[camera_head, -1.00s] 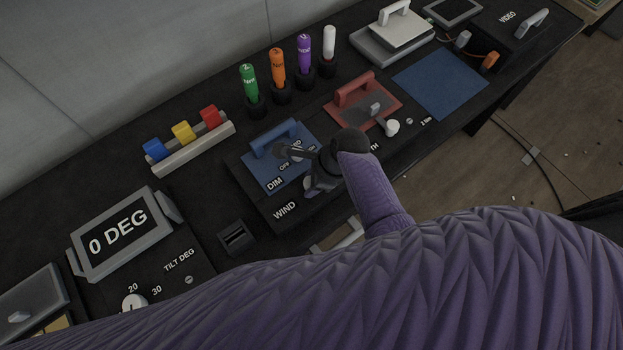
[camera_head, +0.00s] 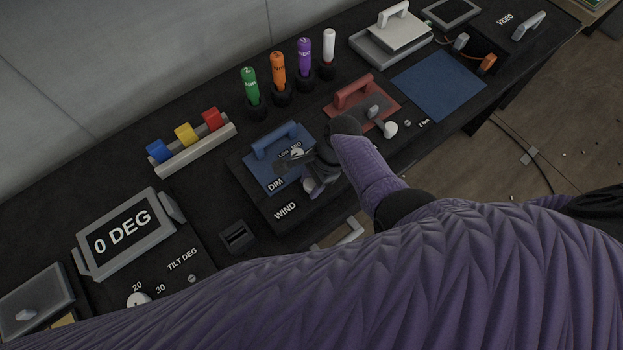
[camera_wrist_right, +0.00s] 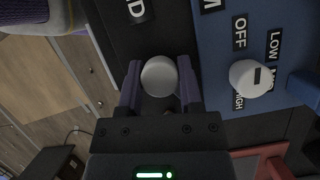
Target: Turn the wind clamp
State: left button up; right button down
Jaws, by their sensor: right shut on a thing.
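The wind clamp is a round pale knob (camera_wrist_right: 158,76) on the black panel next to the WIND label (camera_head: 285,211). In the right wrist view it sits between the two purple fingers of my right gripper (camera_wrist_right: 160,88), which are shut on it. In the head view the right gripper (camera_head: 316,186) is over the panel's right end, and its own wrist hides part of the knob. My left gripper is in neither current view.
Beside the clamp is a blue panel (camera_wrist_right: 225,60) with a second pale knob (camera_wrist_right: 251,78) marked OFF, LOW and HIGH. A red-handled plate (camera_head: 380,100) lies to the right, and coloured cylinders stand behind. A tilt display (camera_head: 125,232) is at left.

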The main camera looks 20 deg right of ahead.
jog(key=n, duration=0.2)
jog(key=n+g, duration=0.1)
jog(key=n, duration=0.1)
jog(key=shift+n+g+h+b, duration=0.3)
jog(key=shift+b, duration=0.05)
jog(key=n+h, duration=0.1)
jog(key=n, duration=0.1)
jog(key=shift+n+g+b, duration=0.3)
jog(key=shift+g, duration=0.1)
jog(key=n+h, duration=0.1)
jog(key=n, duration=0.2)
jog(key=shift+n+g+b, duration=0.3)
jog(key=shift+g+b, duration=0.1)
pick_arm(q)
notch_tip(320, 180, down, 2)
jog(key=shift+s+a+f, duration=0.1)
jog(key=shift+s+f, duration=0.05)
pick_arm(e)
jog(key=shift+n, duration=0.5)
pick_arm(q)
jog(key=shift+d, duration=0.4)
